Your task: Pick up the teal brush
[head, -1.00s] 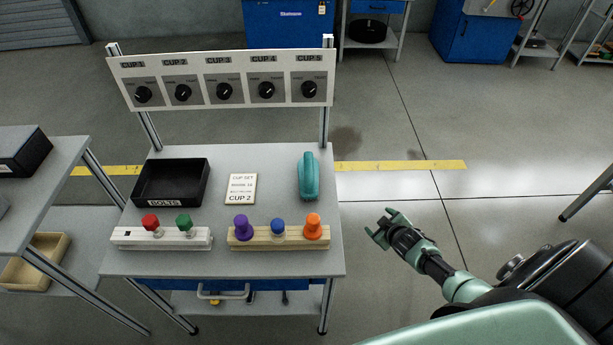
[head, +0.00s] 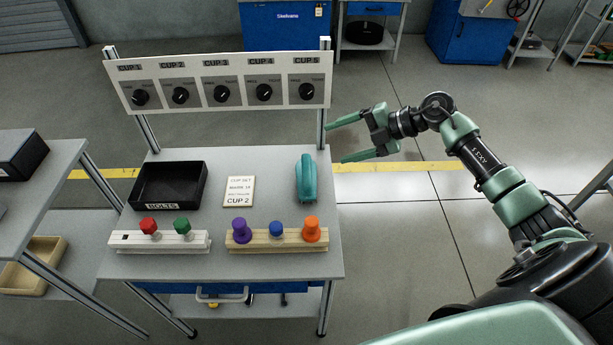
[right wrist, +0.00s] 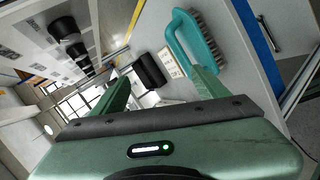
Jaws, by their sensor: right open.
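The teal brush (head: 306,179) lies on the right part of the grey workbench top (head: 265,168), its long side running from back to front. In the right wrist view the brush (right wrist: 190,40) shows a looped handle and dark bristles, just beyond one finger. My right gripper (head: 337,143) is open and empty. It is to the right of the brush, by the bench's right edge and post, with its fingers pointing left. The gripper also shows in the right wrist view (right wrist: 160,85). My left gripper is not in view.
A black bolts tray (head: 170,185) and a card reading CUP 2 (head: 239,191) are left of the brush. A wooden block with coloured knobs (head: 277,241) and a white block (head: 160,242) line the front. A dial panel (head: 222,82) stands at the back.

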